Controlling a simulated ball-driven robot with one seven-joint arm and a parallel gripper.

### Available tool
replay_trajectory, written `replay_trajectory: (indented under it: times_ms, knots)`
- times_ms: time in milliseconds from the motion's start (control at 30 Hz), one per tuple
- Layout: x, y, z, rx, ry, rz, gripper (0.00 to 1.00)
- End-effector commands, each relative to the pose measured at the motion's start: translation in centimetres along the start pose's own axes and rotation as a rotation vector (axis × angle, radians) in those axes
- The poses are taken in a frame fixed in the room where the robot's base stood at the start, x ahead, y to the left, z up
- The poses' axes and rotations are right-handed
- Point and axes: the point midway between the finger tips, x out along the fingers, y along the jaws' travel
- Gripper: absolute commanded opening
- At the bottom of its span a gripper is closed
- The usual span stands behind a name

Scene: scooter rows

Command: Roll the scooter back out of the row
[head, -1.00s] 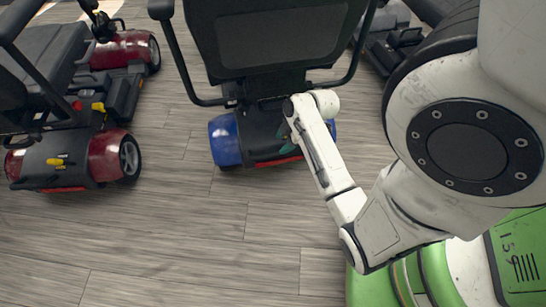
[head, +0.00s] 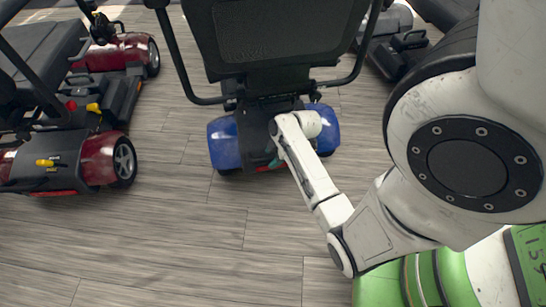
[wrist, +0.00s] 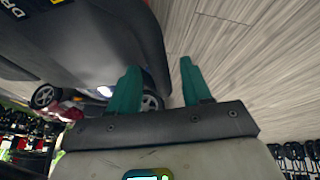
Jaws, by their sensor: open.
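The scooter with blue wheel covers (head: 223,142) stands in the middle of the head view, its black seat back (head: 280,40) towards me. A dark rounded body panel, apparently of this scooter, fills the upper left of the wrist view (wrist: 110,45). My gripper (wrist: 160,85) is open, with its two green fingers apart and nothing held between them. One finger overlaps the dark panel in the picture; I cannot tell whether it touches. In the head view my arm ends at the scooter's rear and mostly hides the gripper.
Red scooters (head: 100,158) stand to the left, with a floor gap before the blue one. Another dark scooter (head: 400,45) is at the upper right. The wooden floor (head: 170,235) in front of the row is clear.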

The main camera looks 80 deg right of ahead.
Motion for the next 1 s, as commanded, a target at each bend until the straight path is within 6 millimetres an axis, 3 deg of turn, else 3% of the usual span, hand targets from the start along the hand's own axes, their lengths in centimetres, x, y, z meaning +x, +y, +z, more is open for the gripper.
replay_trajectory:
  times_ms: [233, 733, 1000]
  knots:
    - [0.0, 0.01, -0.02, 0.0, 0.0, 0.0, 0.48]
    - [-0.02, 0.0, -0.01, 0.0, 0.0, 0.0, 0.0]
    - [-0.02, -0.01, 0.0, 0.0, 0.0, -0.001, 0.0]
